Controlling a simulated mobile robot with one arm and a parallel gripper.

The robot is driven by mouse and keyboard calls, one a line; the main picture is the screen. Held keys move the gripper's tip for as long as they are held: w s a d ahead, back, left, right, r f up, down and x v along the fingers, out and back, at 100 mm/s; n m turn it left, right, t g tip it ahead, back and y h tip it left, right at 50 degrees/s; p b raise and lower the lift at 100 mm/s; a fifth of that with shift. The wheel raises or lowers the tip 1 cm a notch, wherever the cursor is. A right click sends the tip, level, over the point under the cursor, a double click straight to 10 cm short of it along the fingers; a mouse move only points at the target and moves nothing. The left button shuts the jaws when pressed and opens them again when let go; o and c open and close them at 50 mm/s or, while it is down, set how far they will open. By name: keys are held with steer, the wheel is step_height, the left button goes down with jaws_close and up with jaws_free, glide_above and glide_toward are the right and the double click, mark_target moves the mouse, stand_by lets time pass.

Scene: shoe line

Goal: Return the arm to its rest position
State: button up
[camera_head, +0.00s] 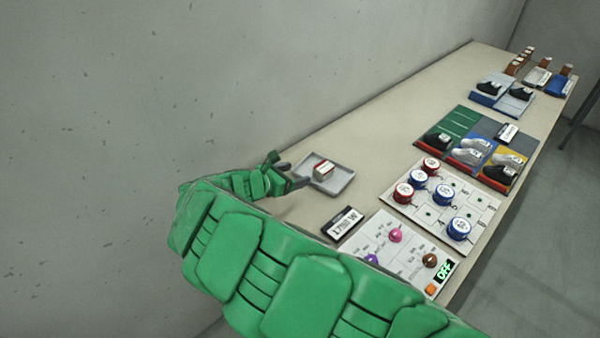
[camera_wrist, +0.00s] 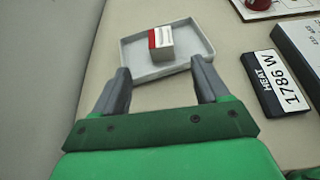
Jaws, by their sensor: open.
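My green arm reaches across the lower part of the head view. My gripper (camera_head: 291,176) is at the near left end of the table, beside a grey tray (camera_head: 339,182). In the wrist view my gripper (camera_wrist: 161,88) is open, its two grey fingers apart with nothing between them. A small white block with a red side (camera_wrist: 161,42) sits in the tray (camera_wrist: 203,58), ahead of the fingertips and apart from them. The block also shows in the head view (camera_head: 323,170).
A panel with knobs (camera_head: 400,262) and an OFF display, a "1786 W" meter (camera_wrist: 277,82), a board with red and blue round pieces (camera_head: 470,195) and shoe mats (camera_head: 455,125) line the table. A grey wall (camera_head: 150,90) stands close on the left.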

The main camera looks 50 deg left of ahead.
steer(key=shift+s+r, duration=0.1)
steer(key=shift+s, duration=0.15)
stand_by(0.4)
